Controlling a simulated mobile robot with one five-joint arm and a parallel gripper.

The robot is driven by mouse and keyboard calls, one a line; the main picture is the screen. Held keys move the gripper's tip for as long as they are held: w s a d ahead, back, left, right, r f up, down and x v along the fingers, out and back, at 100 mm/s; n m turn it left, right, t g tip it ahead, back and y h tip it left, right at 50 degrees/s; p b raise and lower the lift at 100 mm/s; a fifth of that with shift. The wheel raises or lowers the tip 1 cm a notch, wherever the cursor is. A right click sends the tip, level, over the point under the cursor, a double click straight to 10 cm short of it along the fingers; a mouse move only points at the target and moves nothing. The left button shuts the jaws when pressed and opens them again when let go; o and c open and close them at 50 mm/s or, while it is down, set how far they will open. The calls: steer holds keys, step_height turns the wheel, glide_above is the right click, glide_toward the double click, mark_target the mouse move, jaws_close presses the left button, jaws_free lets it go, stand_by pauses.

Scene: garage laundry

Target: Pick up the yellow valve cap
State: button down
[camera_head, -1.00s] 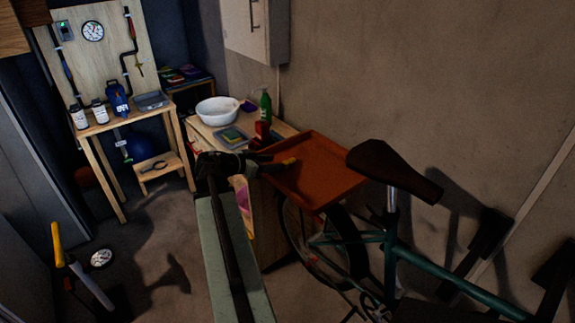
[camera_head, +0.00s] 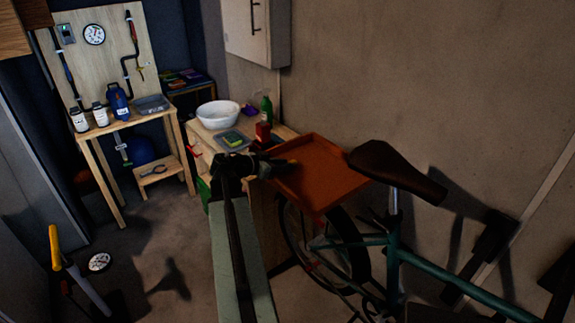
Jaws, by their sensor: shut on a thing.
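The yellow valve cap (camera_head: 292,161) is a very small yellow spot at the tips of my gripper (camera_head: 286,163). My gripper is dark and reaches in from the left over the left part of the orange-brown tray (camera_head: 325,168). It is shut on the cap, and the fingers hide most of it. I cannot tell whether the cap still touches the tray.
A bicycle (camera_head: 395,190) stands right of the tray, its saddle close to the tray's edge. Behind my gripper, a cabinet top holds a white basin (camera_head: 217,114), a red bottle (camera_head: 263,132) and a green spray bottle (camera_head: 266,108). A workbench (camera_head: 130,122) stands at the left.

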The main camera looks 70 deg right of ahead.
steer(key=shift+r, duration=0.1)
step_height(320, 180, up, 10)
steer(key=p, duration=1)
steer(key=shift+w, duration=0.1)
